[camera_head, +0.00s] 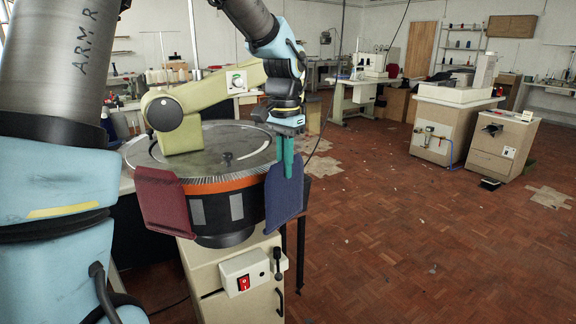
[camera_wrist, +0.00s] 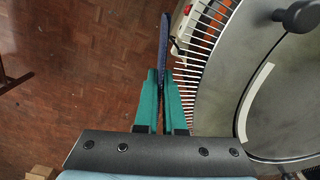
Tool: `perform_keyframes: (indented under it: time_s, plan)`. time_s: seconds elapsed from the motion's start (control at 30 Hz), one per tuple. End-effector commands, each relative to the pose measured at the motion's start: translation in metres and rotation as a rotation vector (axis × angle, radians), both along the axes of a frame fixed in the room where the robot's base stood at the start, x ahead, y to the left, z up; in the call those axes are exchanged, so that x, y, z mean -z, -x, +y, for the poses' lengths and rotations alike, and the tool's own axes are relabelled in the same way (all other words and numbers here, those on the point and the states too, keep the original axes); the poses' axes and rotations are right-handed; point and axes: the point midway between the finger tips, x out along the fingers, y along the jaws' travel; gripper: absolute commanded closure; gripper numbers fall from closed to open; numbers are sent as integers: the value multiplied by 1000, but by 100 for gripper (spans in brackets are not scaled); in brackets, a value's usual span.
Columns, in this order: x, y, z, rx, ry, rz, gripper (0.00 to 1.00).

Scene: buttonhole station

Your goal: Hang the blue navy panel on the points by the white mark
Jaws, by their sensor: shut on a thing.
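The blue navy panel (camera_head: 284,200) hangs down from my gripper (camera_head: 287,160) at the right side of the round machine. My gripper's green fingers are shut on its top edge. In the wrist view the panel (camera_wrist: 164,40) shows edge-on between the green fingers of my gripper (camera_wrist: 163,78), close to the row of points (camera_wrist: 187,75). I cannot tell whether the panel touches the points. The white mark (camera_wrist: 257,88) is a curved strip on the round plate; it also shows in the head view (camera_head: 240,157).
A dark red panel (camera_head: 166,203) hangs at the left front of the round plate's rim (camera_head: 215,185). A beige machine arm (camera_head: 185,105) reaches over the plate. A control box with a red switch (camera_head: 243,283) is below. The floor to the right is open.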

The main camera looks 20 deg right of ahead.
Motion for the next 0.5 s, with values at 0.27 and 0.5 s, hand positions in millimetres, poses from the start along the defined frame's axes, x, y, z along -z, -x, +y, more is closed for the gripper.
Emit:
perform_keyframes:
  time_s: [0.27,0.5]
  plan:
    - [0,0,0,0,0,0,100]
    - [0,-4,2,-1,0,0,100]
